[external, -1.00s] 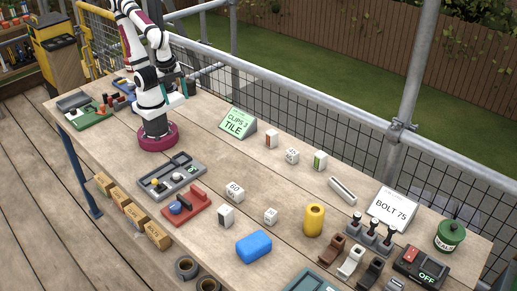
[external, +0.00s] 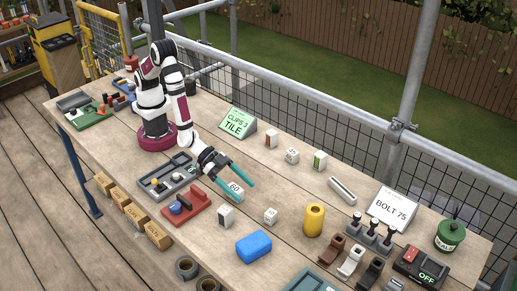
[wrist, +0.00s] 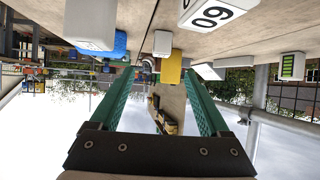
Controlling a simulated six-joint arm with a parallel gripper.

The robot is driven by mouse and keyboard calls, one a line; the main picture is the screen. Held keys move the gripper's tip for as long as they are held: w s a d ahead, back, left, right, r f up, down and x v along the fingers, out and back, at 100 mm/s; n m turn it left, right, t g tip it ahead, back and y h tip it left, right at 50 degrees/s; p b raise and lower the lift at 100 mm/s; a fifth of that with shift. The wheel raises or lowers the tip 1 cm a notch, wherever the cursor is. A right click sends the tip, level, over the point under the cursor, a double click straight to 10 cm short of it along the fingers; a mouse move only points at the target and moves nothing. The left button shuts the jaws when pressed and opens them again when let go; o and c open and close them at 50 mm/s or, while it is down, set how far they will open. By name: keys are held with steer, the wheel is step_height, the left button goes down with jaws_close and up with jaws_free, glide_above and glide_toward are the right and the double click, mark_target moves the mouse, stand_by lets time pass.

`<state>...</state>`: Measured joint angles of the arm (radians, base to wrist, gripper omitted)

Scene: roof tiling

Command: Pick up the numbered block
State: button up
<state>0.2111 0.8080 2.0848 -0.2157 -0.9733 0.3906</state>
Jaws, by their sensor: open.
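A white numbered block reading 60 (external: 236,188) stands on the wooden bench, partly covered by my gripper's fingers in the external view. Its number shows upside down at the top of the wrist view (wrist: 214,12). Two more white blocks with dark markings stand nearby, one (external: 270,216) to its lower right and one (external: 291,156) to its upper right; their numbers are too small to read surely. My gripper (external: 246,193) has teal fingers spread apart, reaching over the 60 block. In the wrist view the gap between the fingers (wrist: 165,62) holds no block.
A grey tray (external: 188,161) lies left.

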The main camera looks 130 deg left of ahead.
mark_target(275, 217)
steer(key=x, duration=1.5)
steer(key=shift+w+a+f, duration=0.15)
steer(key=shift+w+f, duration=0.05)
steer(key=shift+w, duration=0.15)
jaws_close()
